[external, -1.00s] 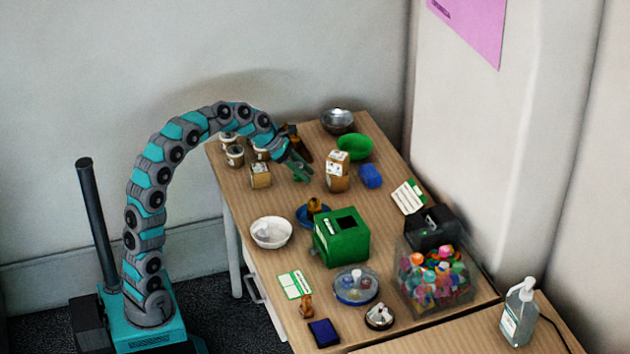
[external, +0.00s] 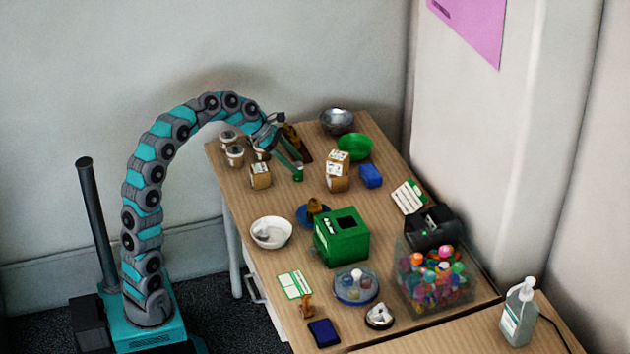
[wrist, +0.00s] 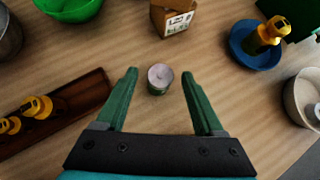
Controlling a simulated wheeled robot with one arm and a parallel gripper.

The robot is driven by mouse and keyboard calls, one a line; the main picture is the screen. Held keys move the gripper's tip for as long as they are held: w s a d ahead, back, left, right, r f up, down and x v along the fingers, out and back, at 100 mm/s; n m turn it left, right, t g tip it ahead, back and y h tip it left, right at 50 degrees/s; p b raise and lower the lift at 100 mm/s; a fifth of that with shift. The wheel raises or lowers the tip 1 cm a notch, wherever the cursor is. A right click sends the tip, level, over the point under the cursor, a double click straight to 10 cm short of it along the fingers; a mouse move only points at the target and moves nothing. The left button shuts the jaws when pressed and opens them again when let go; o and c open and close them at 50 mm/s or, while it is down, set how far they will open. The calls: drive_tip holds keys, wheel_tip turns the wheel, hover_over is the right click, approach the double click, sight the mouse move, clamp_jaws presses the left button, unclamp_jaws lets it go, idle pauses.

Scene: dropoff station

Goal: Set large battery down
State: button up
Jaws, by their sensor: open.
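The large battery (wrist: 160,79) stands upright on the wooden table, its round grey end facing up and a dark green side below. It also shows in the external view as a small green cylinder (external: 298,174). My gripper (wrist: 159,73) is open, with its two green fingers on either side of the battery and a clear gap to each. In the external view my gripper (external: 290,158) is just above and to the left of the battery.
A wooden tray (wrist: 70,112) with yellow-topped items lies left in the wrist view. A green bowl (wrist: 70,8), a cardboard box (wrist: 172,18) and a blue dish (wrist: 240,42) stand around. The table near the battery is bare.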

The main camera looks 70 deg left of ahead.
drive_tip(key=v, duration=0.7)
